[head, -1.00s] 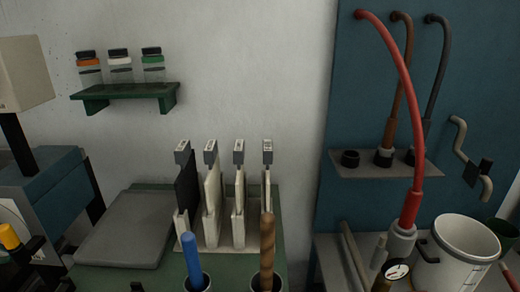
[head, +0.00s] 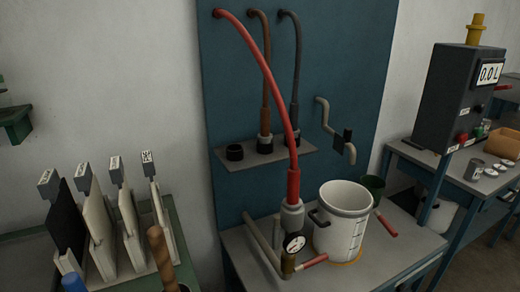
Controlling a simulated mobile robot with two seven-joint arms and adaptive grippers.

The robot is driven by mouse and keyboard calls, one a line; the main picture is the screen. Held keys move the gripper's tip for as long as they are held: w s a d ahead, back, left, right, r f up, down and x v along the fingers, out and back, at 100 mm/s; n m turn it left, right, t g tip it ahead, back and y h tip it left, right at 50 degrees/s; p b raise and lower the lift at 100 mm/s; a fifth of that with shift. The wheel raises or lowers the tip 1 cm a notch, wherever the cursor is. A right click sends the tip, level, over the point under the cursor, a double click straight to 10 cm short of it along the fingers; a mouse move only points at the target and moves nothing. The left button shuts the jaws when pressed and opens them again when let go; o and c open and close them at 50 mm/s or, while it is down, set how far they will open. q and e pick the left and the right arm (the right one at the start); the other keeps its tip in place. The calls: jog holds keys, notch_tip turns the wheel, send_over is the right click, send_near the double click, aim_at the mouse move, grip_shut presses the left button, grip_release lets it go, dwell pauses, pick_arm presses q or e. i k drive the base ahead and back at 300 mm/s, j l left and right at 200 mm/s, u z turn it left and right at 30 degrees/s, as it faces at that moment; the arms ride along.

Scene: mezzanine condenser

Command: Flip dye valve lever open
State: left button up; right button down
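Several red handles show, and I cannot tell which is the dye valve lever. One red handle (head: 313,261) points right from a brass fitting below a round dial gauge (head: 294,243), in front of the white pot (head: 341,218). Another red handle (head: 386,226) sticks out at the pot's right side, angled down to the right. A third, small red handle (head: 502,87) is on the right side of the dark box with a "0.0 L" display (head: 489,72). Neither of my grippers is in view.
A red hose (head: 268,85) runs from the blue panel (head: 345,60) to a grey fitting by the gauge. A grey side table (head: 395,255) holds the pot. Upright boards stand at left. A dark green cup (head: 373,186) is behind the pot. Tins and an orange box (head: 505,143) are right.

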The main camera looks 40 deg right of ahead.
aim_at(316, 261)
jog(key=z, duration=1.7)
